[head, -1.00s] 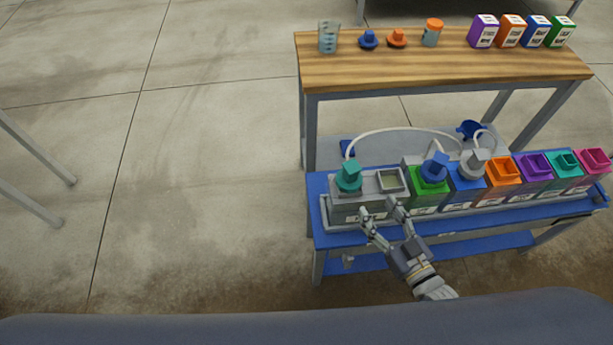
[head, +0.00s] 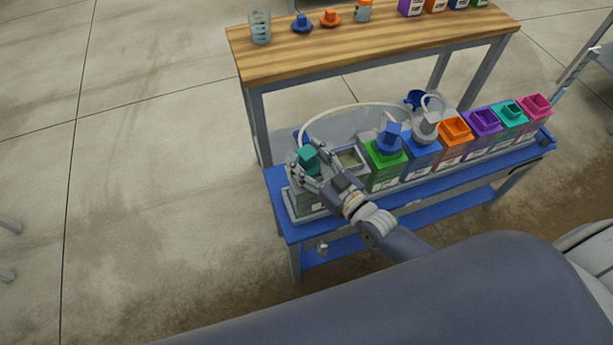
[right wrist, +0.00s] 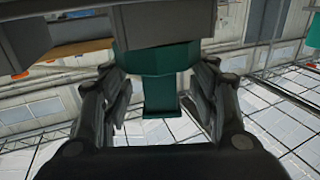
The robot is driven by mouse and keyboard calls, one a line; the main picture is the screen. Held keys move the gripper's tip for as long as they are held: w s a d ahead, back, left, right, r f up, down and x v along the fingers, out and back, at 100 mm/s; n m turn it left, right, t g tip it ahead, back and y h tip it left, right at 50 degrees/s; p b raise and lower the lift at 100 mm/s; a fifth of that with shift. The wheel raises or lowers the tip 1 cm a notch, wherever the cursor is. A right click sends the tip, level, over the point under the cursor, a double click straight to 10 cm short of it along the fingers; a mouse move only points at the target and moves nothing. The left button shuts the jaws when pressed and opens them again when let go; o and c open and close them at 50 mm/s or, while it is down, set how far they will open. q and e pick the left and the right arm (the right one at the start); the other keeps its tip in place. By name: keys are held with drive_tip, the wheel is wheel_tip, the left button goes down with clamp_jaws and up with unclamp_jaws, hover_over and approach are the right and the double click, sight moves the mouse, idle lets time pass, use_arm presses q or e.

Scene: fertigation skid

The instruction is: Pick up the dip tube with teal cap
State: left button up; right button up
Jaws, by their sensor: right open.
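The dip tube with teal cap (head: 308,159) sits upright at the left end of the row on the blue bench, its cap on top of a grey tank and a white hose running from it. My right gripper (head: 306,172) is at the cap, with its fingers open on either side of it. In the right wrist view the teal cap (right wrist: 160,90) stands between the two open fingers (right wrist: 160,100); I cannot tell whether they touch it. The tube below the cap is hidden. My left gripper is not in view.
An open square port (head: 350,159) is just right of the cap. A green container (head: 385,172) with a blue cap and several coloured containers continue to the right along the blue bench (head: 275,180). A wooden table (head: 370,50) with a beaker (head: 260,27) stands behind.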

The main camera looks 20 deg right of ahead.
drive_tip(key=shift+c, duration=0.2)
clamp_jaws()
drive_tip(key=shift+r, duration=0.15)
